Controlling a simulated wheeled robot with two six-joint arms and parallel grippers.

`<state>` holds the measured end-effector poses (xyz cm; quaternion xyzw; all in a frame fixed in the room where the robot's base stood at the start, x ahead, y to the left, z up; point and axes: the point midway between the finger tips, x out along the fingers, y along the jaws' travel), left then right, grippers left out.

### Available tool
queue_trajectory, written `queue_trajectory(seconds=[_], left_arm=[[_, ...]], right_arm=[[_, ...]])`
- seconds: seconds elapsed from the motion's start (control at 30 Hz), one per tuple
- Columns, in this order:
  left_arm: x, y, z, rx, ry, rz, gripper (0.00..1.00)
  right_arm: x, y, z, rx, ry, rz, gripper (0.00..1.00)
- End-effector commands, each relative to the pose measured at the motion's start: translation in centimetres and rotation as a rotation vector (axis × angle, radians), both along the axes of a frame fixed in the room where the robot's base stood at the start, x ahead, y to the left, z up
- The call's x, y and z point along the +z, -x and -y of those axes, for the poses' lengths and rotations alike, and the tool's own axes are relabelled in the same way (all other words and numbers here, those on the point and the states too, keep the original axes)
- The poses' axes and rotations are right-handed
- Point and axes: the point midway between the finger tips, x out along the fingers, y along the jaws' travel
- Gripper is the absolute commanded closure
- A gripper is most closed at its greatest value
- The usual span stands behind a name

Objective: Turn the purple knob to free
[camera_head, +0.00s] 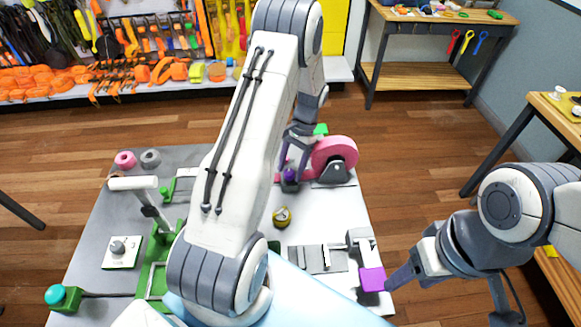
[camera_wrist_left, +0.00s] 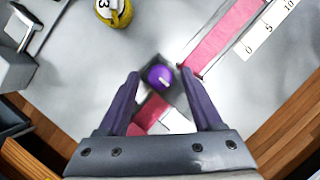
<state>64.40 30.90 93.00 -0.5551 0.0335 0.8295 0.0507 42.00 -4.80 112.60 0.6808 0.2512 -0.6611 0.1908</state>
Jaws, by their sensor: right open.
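The purple knob (camera_head: 290,175) sits on a small dark block on the workbench, beside a pink strap. In the left wrist view the round knob (camera_wrist_left: 158,77) shows a short pale mark on its top. My left gripper (camera_wrist_left: 160,80) is open, with its two fingers apart on either side of the knob and its block; I cannot tell whether they touch. In the head view my left gripper (camera_head: 297,150) is above the knob and partly hides it. My right gripper (camera_head: 445,290) is open at the bench's right edge, near a purple block (camera_head: 372,279).
A pink strap reel (camera_head: 335,155) stands close to the right of the knob. A yellow round weight (camera_head: 282,217) lies nearer on the bench. A grey knob on a white plate (camera_head: 122,251) and a green frame (camera_head: 152,270) are at left. My left arm hides the bench's middle.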

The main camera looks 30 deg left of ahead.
Motion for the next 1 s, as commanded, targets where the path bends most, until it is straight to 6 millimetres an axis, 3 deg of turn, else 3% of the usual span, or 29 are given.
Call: queue_trajectory(seconds=[0.37,0.8,1.0], left_arm=[[0.3,-0.2,0.0,-0.002,0.000,0.000,0.31],[7.4,-3.2,0.4,-0.001,0.000,0.004,0.31],[9.4,-3.9,0.5,-0.002,0.000,0.002,0.31]], right_arm=[[-0.2,0.0,0.0,0.000,0.000,0.000,0.41],[-1.9,0.0,0.0,0.001,0.000,0.000,0.41],[-2.1,0.0,0.0,0.001,0.000,0.000,0.41]])
